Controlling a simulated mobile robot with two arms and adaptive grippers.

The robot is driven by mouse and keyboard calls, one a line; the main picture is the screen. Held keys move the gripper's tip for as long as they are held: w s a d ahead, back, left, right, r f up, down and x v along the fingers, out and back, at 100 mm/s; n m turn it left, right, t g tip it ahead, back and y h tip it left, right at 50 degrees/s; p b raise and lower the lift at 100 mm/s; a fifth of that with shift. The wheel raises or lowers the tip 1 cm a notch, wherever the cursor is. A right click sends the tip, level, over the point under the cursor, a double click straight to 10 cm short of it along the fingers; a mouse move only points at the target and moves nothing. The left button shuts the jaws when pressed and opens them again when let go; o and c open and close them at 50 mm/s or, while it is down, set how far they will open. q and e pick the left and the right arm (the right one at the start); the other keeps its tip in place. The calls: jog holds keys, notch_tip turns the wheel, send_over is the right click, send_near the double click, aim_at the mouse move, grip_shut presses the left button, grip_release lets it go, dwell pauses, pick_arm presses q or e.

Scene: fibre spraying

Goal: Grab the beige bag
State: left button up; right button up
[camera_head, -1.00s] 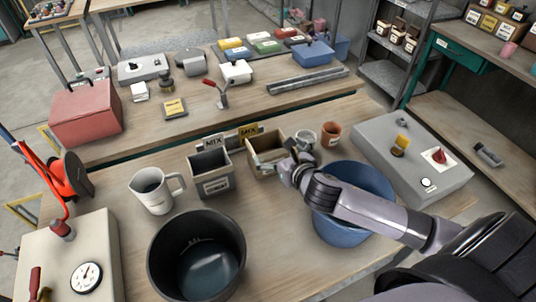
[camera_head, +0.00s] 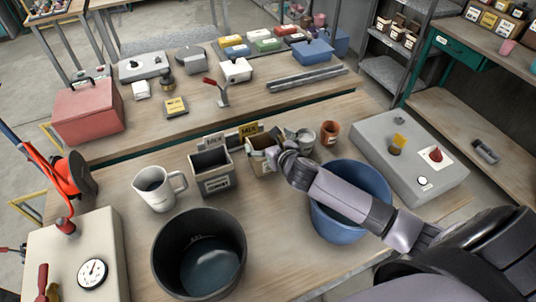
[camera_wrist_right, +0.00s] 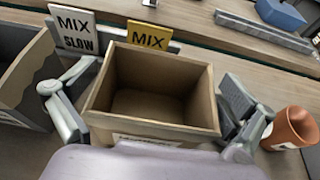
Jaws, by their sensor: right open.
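The beige bag (camera_head: 257,166) looks like an open-topped, box-shaped container on the near table. It stands upright just right of a dark grey container. In the right wrist view the beige bag (camera_wrist_right: 158,128) fills the middle, and its inside looks empty. My right gripper (camera_head: 272,150) is over the bag, covering part of its right side. In the wrist view the right gripper (camera_wrist_right: 160,88) is open, with one finger on each side of the bag. I cannot tell whether either finger touches it. My left gripper is not in view.
The dark grey container (camera_head: 211,172) is close on the left. A glass jar (camera_head: 304,139) and a terracotta pot (camera_head: 330,132) stand close on the right. MIX signs (camera_wrist_right: 148,36) stand behind. A blue bucket (camera_head: 340,228) lies below my right forearm.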

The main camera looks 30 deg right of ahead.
jog(key=shift+c, duration=0.4)
jog(key=c, duration=1.6)
